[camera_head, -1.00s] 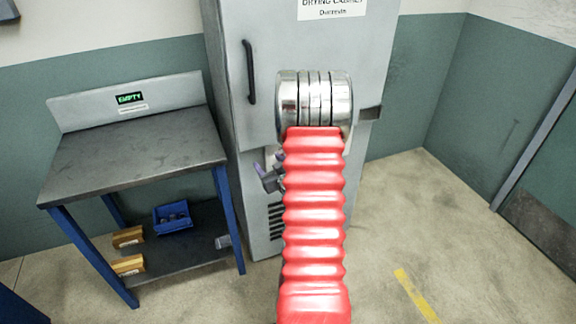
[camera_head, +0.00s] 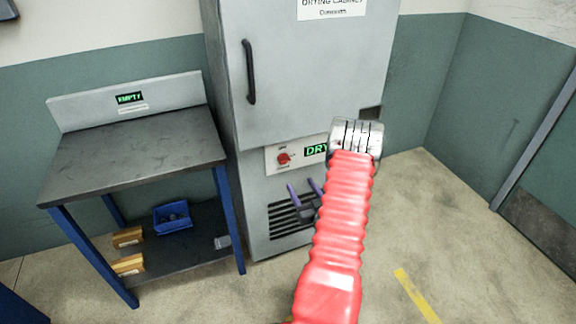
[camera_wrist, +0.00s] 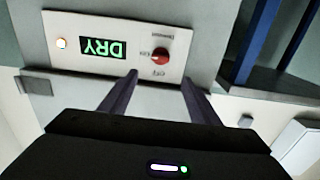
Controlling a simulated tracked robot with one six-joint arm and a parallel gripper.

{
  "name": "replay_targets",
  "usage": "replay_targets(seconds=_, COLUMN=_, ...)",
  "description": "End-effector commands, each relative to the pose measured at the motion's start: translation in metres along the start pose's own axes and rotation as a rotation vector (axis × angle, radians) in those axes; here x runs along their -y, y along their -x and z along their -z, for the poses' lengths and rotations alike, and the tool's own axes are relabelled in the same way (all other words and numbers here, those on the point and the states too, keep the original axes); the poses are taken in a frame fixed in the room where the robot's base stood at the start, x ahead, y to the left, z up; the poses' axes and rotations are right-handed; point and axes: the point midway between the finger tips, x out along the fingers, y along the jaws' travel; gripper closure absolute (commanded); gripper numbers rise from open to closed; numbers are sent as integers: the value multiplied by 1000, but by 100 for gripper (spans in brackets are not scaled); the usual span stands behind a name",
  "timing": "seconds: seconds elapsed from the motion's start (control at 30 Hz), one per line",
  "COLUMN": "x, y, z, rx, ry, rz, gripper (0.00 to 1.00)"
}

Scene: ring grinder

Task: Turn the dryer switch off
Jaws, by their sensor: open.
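The dryer switch is a red rotary knob (camera_head: 283,158) on a pale panel low on the grey drying cabinet (camera_head: 300,75). A green display (camera_head: 316,150) reading "DRY" is beside it, partly hidden by my arm in the head view. In the wrist view the panel is upside down, with the red knob (camera_wrist: 160,55) ahead of the fingers and the lit "DRY" display (camera_wrist: 103,49) to its left. My gripper (camera_head: 304,190) is open and empty, in front of the cabinet just below the panel. Its two purple fingers (camera_wrist: 158,95) are apart, with the knob beyond the gap, not between them.
A workbench (camera_head: 135,155) with blue legs stands left of the cabinet. Its lower shelf holds a blue bin (camera_head: 172,217) and cardboard boxes (camera_head: 128,237). A black door handle (camera_head: 249,72) projects above the panel. The floor at right is clear.

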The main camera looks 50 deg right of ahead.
Motion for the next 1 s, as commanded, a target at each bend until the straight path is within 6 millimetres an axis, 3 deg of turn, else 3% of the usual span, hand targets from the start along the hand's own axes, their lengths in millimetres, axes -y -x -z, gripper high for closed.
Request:
replay_targets(seconds=0.17, x=0, y=-4, z=0, rx=0, ry=1, rz=1, gripper=44)
replay_targets(seconds=0.37, x=1, y=-23, z=0, rx=-1, ry=1, rz=3, gripper=44)
replay_targets(seconds=1.0, x=1, y=-119, z=0, rx=0, ry=1, rz=2, gripper=44)
